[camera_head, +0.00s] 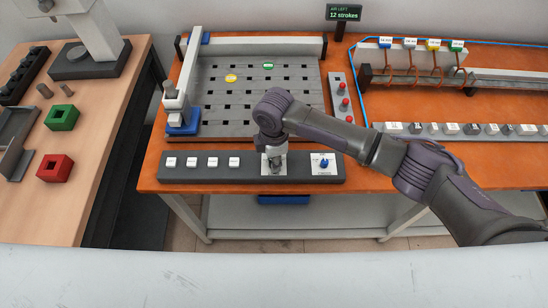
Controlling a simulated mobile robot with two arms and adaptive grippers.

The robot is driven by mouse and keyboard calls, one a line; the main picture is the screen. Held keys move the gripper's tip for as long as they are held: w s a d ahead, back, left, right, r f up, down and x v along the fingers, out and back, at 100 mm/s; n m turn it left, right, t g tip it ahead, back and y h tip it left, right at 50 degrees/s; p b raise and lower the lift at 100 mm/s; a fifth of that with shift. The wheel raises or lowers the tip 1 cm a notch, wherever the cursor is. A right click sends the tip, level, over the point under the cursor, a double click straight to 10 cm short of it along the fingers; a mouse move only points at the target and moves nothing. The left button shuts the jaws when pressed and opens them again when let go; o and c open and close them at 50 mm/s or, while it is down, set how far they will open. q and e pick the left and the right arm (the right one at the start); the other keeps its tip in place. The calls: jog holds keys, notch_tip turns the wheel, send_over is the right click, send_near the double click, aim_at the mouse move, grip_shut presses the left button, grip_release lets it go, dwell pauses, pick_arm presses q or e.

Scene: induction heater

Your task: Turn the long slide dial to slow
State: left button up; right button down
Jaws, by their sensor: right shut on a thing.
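A dark control panel (255,178) runs along the front edge of the orange table. My right gripper (274,163) points down onto a pale plate (265,172) on this panel, and its fingers are shut on a dial there. The gripper hides the dial, so its setting cannot be seen. A second dial with a blue knob (324,163) sits on a white plate to the right, apart from the gripper. Its lettering is too small to read. My left gripper is not in view.
Several white buttons (191,162) line the panel's left part. Behind stands a slotted plate (222,112) with a yellow disc (231,78) and a green disc (268,66). Red (55,168) and green (61,118) blocks lie on the left table.

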jog(key=c, duration=0.9)
grip_release()
notch_tip(320, 180, up, 12)
jog(key=shift+a, duration=0.1)
